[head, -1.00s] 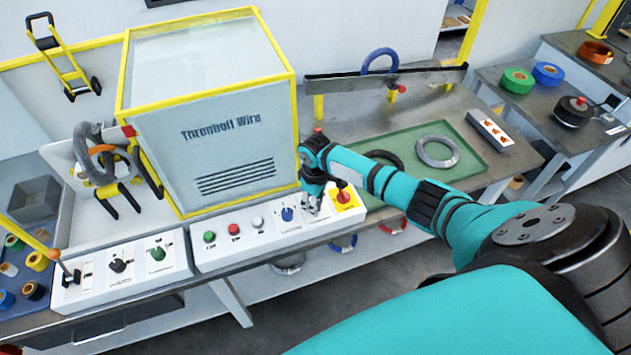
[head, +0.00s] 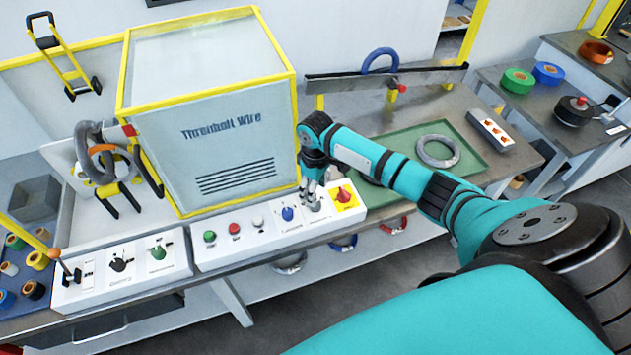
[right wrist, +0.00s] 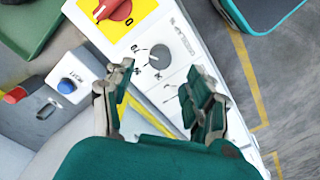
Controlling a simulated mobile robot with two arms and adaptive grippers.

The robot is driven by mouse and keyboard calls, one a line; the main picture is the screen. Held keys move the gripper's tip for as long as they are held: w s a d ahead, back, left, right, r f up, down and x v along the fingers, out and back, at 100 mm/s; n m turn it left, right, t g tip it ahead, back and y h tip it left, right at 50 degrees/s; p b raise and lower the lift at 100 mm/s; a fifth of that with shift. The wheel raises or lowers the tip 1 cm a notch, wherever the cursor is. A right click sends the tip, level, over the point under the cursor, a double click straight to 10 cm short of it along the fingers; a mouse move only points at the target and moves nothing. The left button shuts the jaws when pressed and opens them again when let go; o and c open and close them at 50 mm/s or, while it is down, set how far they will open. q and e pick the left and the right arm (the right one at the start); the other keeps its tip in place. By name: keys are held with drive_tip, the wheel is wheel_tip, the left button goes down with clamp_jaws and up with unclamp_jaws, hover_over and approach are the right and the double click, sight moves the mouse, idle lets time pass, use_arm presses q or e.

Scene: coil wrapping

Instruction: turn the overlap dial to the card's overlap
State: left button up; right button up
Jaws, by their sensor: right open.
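My right gripper (head: 312,203) is over the right part of the white control panel, between the blue dial (head: 287,214) and the red rotary switch (head: 344,194). In the right wrist view my right gripper (right wrist: 160,74) is open and empty. A grey dial (right wrist: 159,57) on a white plate with marks shows just beyond the gap between its fingertips. No card with a readable overlap is in view. My left gripper is not in view.
Green, red and white buttons (head: 235,229) line the panel left of the blue dial. The yellow-framed machine housing (head: 212,130) stands close behind the panel. A green tray (head: 470,165) with a grey coil (head: 437,150) lies on the bench at right.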

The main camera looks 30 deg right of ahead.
wheel_tip(320, 180, up, 6)
drive_tip(key=shift+f, duration=0.1)
idle(0.5)
